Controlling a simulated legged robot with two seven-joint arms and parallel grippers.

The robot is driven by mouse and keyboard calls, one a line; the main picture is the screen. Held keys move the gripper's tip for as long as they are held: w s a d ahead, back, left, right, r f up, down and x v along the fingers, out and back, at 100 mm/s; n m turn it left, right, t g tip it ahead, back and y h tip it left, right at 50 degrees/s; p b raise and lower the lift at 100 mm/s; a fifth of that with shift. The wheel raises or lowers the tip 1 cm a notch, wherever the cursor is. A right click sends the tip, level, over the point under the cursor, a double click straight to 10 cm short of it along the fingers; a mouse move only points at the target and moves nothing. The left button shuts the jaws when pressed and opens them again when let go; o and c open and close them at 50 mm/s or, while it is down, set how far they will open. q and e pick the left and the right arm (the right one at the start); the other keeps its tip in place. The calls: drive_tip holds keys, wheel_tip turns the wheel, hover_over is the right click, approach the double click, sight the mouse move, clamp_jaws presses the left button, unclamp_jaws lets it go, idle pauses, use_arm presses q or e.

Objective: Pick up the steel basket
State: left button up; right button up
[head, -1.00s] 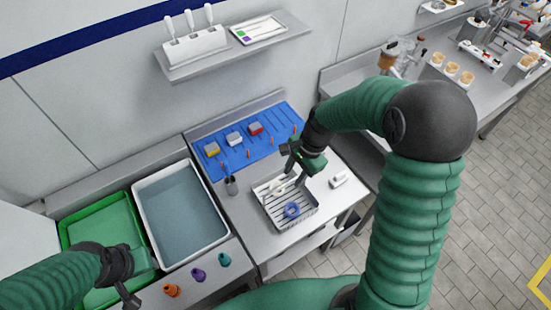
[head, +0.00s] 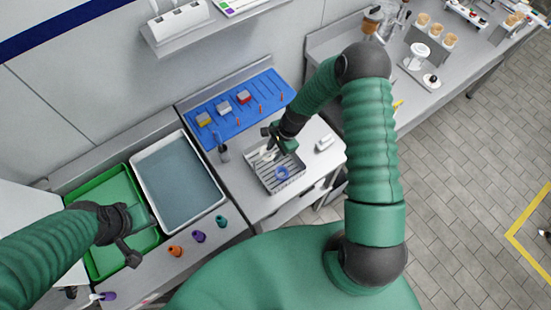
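The steel basket (head: 267,182) is a slatted grey tray on the steel worktop in the middle of the head view. A blue ring (head: 282,173) lies in it, and a white piece shows near its back left. My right gripper (head: 268,143) is at the basket's back edge, pointing down and left. It hides part of that edge, and I cannot tell whether its fingers touch or hold the rim. My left gripper (head: 128,244) is over the front edge of the green tray, apart from the basket; its finger opening is unclear.
A green tray (head: 97,270) and a white tub of water (head: 214,205) stand left of the basket. A blue mat (head: 217,135) with small blocks lies behind it. Orange, purple and teal cones (head: 198,237) stand in front of the tub. A white block (head: 325,142) is right.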

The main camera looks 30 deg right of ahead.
drive_tip(key=shift+s+f, duration=0.1)
drive_tip(key=shift+f, duration=0.25)
drive_tip(key=shift+a+f, duration=0.1)
drive_tip(key=shift+a, duration=0.05)
drive_tip(key=shift+w+a, duration=0.2)
drive_tip(key=shift+a, duration=0.25)
drive_tip(key=shift+c, duration=0.6)
drive_tip(key=shift+w+a, duration=0.1)
drive_tip(key=shift+a, duration=0.15)
drive_tip(key=c, duration=0.5)
clamp_jaws()
drive_tip(key=shift+s+d, duration=0.2)
drive_tip(key=shift+d, duration=0.35)
use_arm(q)
drive_tip(key=shift+a, duration=0.55)
use_arm(e)
drive_tip(key=shift+a, duration=0.35)
use_arm(q)
drive_tip(key=shift+d, duration=0.1)
use_arm(e)
drive_tip(key=shift+d, duration=0.1)
